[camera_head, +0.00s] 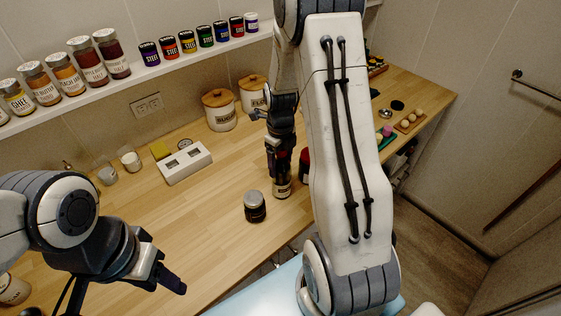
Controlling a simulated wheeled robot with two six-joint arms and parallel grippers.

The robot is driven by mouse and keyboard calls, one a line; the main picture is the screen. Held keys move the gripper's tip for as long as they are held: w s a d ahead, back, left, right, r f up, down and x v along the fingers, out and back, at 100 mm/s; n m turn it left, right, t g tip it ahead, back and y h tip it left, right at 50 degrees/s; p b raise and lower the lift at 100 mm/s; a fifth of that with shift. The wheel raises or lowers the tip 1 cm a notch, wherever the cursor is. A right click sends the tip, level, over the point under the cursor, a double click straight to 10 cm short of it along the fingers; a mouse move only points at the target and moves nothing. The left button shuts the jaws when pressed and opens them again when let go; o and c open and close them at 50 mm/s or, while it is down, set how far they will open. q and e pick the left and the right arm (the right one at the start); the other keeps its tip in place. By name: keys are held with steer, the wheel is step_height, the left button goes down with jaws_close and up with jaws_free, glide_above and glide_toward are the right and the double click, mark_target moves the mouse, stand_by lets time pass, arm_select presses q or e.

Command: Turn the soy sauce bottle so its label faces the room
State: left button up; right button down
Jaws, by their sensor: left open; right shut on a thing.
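A bottle with a pale label low on its body (283,189), which I take to be the soy sauce bottle, stands upright on the wooden counter. My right gripper (279,166) points down from above and is shut on its upper part, hiding much of it. The label's direction and wording are too small to tell. My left gripper (167,275) is open and empty at the lower left, well apart from the bottle.
A dark jar with a pale lid (255,207) stands close, front left of the bottle. A dark red-toned item (304,166) is just right, partly behind my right arm. Canisters (219,110) stand behind. The counter's left middle (150,215) is clear.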

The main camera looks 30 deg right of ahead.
steer(key=shift+f, duration=0.1)
jaws_free()
steer(key=shift+r, duration=0.4)
step_height(320, 180, up, 10)
steer(key=shift+f+b, duration=0.15)
steer(key=shift+b, duration=0.95)
steer(key=s+a+r+n+b, duration=0.1)
steer(key=s+a+n, duration=0.2)
steer(key=a+n, duration=0.6)
steer(key=s+a+n, duration=0.4)
steer(key=a+n, duration=0.4)
steer(key=n, duration=0.1)
steer(key=s+a+n, duration=0.4)
steer(key=s+n, duration=0.3)
steer(key=n, duration=0.4)
steer(key=s+a+f+n+y+b, duration=0.1)
steer(key=s+a+n, duration=0.4)
steer(key=s+n, duration=0.3)
steer(key=n, duration=0.3)
steer(key=shift+f, duration=0.2)
